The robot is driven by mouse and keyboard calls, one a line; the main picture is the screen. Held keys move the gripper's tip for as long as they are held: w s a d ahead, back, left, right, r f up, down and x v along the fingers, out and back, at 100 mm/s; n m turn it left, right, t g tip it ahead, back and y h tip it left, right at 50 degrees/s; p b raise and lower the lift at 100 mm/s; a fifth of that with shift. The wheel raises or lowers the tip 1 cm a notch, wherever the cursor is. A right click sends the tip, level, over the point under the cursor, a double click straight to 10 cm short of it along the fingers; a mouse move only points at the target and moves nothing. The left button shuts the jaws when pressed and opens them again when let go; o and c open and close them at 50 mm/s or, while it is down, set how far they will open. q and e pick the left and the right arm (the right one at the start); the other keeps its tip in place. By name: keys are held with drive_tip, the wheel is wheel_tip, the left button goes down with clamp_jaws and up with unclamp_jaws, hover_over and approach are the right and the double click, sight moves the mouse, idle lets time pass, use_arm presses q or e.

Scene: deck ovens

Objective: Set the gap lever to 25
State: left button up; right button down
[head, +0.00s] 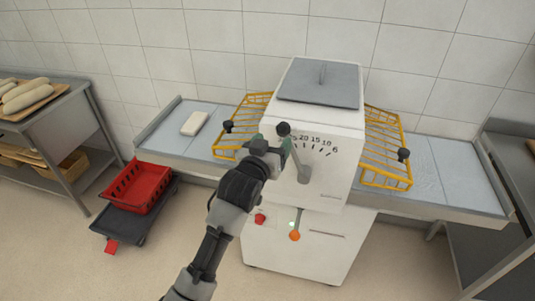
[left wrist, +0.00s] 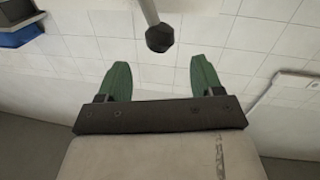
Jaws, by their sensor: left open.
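The gap lever (head: 296,160) is a grey rod on the front of the white machine (head: 327,185), tilted up and left from its pivot. Its dark knob (head: 283,129) is at the left end of the printed scale (head: 315,142), which reads 20, 15, 10, 6; the mark left of 20 is mostly covered. My left gripper (head: 275,138) is right by the knob. In the left wrist view, my open green fingers (left wrist: 161,72) point toward the knob (left wrist: 159,38), which appears centred between them, just beyond the tips. Whether they touch it cannot be told.
Yellow wire guards (head: 384,150) flank the machine above the conveyor belts. A white dough block (head: 194,123) lies on the left belt. A red crate (head: 136,187) sits on a dark dolly at left. A red button (head: 260,218) and an orange knob (head: 294,236) are below.

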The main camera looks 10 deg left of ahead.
use_arm(q)
drive_tip(key=shift+s+a, duration=0.15)
drive_tip(key=shift+s, duration=0.55)
drive_tip(key=shift+s+a, duration=0.15)
drive_tip(key=shift+s, duration=0.5)
drive_tip(key=s+a+f+g+y+b, duration=0.1)
drive_tip(key=s+f+g, duration=0.2)
drive_tip(key=f, duration=1.3)
drive_tip(key=s+a+f+g+b, duration=0.1)
drive_tip(key=s+f+g+b, duration=0.15)
drive_tip(key=f, duration=1.35)
drive_tip(key=s+a+f+m+g+y+b, duration=0.1)
drive_tip(key=s+a+f+g, duration=0.1)
drive_tip(key=s+f, duration=0.7)
drive_tip(key=s+a+f+g, duration=0.25)
drive_tip(key=s+f, duration=0.35)
drive_tip(key=f, duration=0.5)
drive_tip(key=s+a+f+g, duration=0.1)
drive_tip(key=s+f, duration=0.3)
drive_tip(key=s, duration=0.5)
drive_tip(key=s+a+f+g+y+b, duration=0.1)
drive_tip(key=s+f, duration=0.4)
drive_tip(key=s, duration=0.5)
drive_tip(key=s+a+f+g, duration=0.3)
drive_tip(key=s+f+g, duration=0.1)
drive_tip(key=s, duration=0.6)
drive_tip(key=shift+s+f+m+b, duration=0.2)
drive_tip(key=shift+f+m+b, duration=0.15)
drive_tip(key=shift+f, duration=0.25)
